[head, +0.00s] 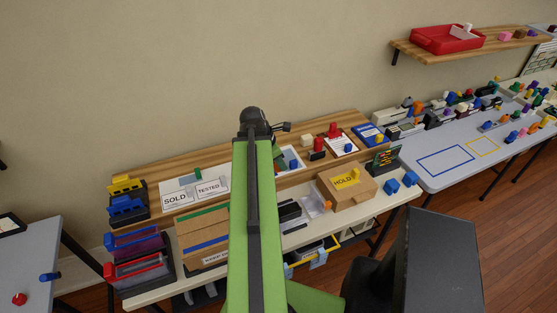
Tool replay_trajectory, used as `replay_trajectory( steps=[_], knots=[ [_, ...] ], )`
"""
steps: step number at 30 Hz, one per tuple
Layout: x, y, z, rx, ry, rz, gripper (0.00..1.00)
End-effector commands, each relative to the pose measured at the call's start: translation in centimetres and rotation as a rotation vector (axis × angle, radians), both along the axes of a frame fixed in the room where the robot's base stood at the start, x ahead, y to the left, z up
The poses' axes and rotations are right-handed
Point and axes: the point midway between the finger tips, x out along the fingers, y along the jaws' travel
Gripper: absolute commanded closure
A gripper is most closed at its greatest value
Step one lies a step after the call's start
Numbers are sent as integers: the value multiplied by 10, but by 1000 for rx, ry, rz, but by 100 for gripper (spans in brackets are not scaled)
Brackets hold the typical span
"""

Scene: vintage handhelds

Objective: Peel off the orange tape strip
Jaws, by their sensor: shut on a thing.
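I cannot make out an orange tape strip for sure. A cardboard box (203,257) stands at the left of the white table, with a green strip (203,219) along its back and a blue strip (208,244) along its front. My green arm rises in front of the table and covers the box's right side. My gripper is not visible; the arm hides whatever lies behind it, so I cannot see what it holds.
A box marked HOLD (350,194) stands right of my arm. White SOLD and TESTED cards (178,199) lie on the wooden shelf behind. Blue and red bins (137,269) stand at the table's left end. A grey table (445,165) is at the right.

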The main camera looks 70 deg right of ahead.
Motion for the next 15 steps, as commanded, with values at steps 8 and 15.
replay_trajectory(
  steps=[8,15],
  knots=[
    [5,3,6,0,0,9,100],
    [5,3,15,0,0,10,100]
  ],
)
